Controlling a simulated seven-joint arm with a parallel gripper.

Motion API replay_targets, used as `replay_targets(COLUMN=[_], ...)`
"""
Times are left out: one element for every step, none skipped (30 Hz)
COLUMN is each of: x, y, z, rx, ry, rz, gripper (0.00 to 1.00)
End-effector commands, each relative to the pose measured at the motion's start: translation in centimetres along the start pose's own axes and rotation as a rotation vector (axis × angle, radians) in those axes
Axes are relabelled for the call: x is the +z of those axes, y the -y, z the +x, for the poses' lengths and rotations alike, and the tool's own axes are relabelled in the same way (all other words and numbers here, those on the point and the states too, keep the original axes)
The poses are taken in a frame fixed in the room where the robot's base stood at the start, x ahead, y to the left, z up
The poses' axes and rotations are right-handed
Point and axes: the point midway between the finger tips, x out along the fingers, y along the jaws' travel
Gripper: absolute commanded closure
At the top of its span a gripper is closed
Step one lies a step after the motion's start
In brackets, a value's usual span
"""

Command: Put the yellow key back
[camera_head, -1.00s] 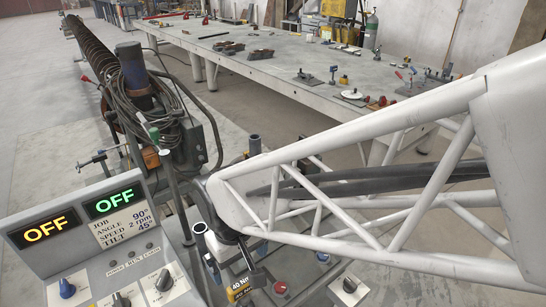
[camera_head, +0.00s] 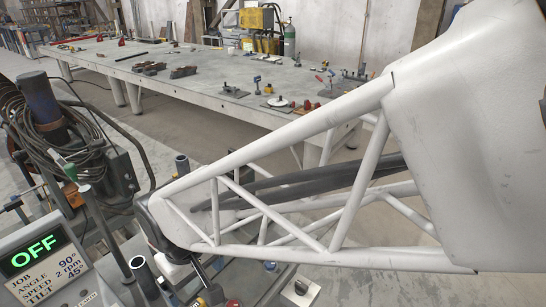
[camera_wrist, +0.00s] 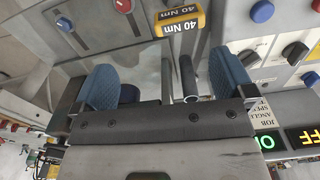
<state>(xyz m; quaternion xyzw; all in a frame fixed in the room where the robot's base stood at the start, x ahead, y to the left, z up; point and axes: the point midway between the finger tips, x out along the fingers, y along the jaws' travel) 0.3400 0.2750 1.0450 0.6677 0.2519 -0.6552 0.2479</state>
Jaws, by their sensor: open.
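I cannot pick out a yellow key for certain. A yellow block marked "40 Nm" (camera_wrist: 180,20) shows upside down at the top of the wrist view, beyond the fingers. My gripper (camera_wrist: 165,80) is open, with two blue ribbed fingers set wide apart. A dark upright cylinder with a pale end (camera_wrist: 188,78) appears between the fingers, nearer the right one. I cannot tell its distance, and neither finger visibly touches it. In the head view my white lattice arm hides the gripper's fingers.
The control panel (camera_head: 45,270) shows a green "OFF" at lower left; its knobs and display also appear in the wrist view (camera_wrist: 295,50).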

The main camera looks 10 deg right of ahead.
Motion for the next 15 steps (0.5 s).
replay_targets(x=[0.3, 0.6, 0.9, 1.1, 1.4, 1.8, 2.1, 2.4, 2.8, 3.1, 3.5, 3.9, 4.3, 4.7, 5.1], y=[-0.9, -1.4, -2.1, -2.7, -3.2, -4.0, -4.5, -5.1, -5.8, -6.3, -6.8, -7.5, -8.0, -8.5, -9.1], z=[-0.4, -0.6, -1.0, -1.2, -1.4, -1.8, -2.1, -2.3, -2.6, -2.8, -3.1, -3.4, -3.6, -3.8, -4.1], rx=[0.001, 0.001, 0.002, 0.003, 0.003, 0.005, 0.006, 0.007, 0.008, 0.009, 0.01, 0.012, 0.013, 0.014, 0.016], ry=[-0.007, -0.011, -0.016, -0.02, -0.024, -0.03, -0.035, -0.039, -0.043, -0.048, -0.053, -0.059, -0.063, -0.066, -0.072], rz=[0.022, 0.036, 0.053, 0.068, 0.082, 0.102, 0.117, 0.132, 0.151, 0.166, 0.18, 0.201, 0.215, 0.23, 0.249], gripper=[0.0, 0.0, 0.0, 0.0, 0.0, 0.0, 0.0, 0.0, 0.0, 0.0, 0.0, 0.0, 0.0, 0.0, 0.0])
